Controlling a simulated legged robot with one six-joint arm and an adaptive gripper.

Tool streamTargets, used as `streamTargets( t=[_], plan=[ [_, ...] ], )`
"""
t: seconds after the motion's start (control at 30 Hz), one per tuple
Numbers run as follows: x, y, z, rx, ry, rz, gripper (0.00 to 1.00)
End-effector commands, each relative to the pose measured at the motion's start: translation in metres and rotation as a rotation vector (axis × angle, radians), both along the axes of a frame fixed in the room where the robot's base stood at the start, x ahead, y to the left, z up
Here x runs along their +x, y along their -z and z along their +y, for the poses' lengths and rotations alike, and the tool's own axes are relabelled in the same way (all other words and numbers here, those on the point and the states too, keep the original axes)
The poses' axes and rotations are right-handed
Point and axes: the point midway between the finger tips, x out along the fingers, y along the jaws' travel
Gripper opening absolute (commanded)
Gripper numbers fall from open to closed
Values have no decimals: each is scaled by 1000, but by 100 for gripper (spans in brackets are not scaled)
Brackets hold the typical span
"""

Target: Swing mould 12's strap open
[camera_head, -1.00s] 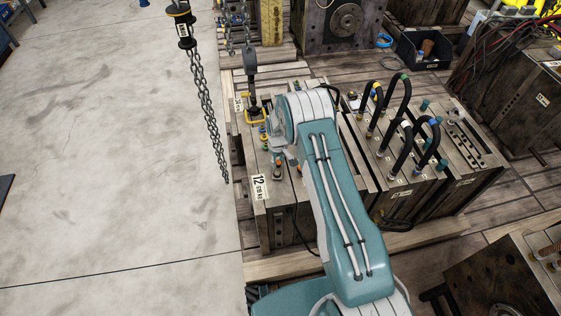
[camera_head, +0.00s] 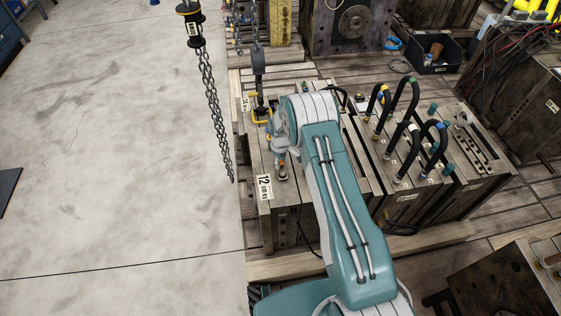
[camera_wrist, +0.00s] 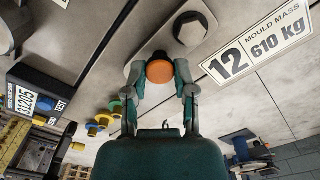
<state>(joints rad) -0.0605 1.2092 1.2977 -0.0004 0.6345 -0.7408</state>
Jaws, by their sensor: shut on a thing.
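Mould 12 (camera_head: 290,226) stands at the near left of the row of steel moulds. Its label (camera_head: 264,187) lies on the top edge and reads 12, 610 kg, in the wrist view. There the strap (camera_wrist: 172,45) is a pale flat bar with a hex bolt (camera_wrist: 190,29) at one end and an orange-topped knob (camera_wrist: 159,72) at the other. In the head view my gripper (camera_head: 280,158) is partly hidden by my arm.
A chain (camera_head: 213,110) hangs left of the mould. Black hoses (camera_head: 404,120) arch over moulds to the right. Coloured fittings (camera_wrist: 95,129) and a test box (camera_wrist: 38,100) show nearby.

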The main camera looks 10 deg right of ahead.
Motion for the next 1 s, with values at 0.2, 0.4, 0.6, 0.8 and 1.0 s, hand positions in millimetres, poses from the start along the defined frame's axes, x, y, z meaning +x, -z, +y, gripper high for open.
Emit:
streamTargets(
  t=[0.2, 0.4, 0.6, 0.8, 1.0],
  plan=[
    [-1, 2, 0, 0, 0, 3, 70],
    [-1, 1, 0, 1, 1, 1, 70],
    [-1, -2, 0, 0, 1, 0, 70],
    [1, -31, 0, 0, 1, -4, 70],
    [1, -73, 1, -1, 0, -2, 70]
  ],
)
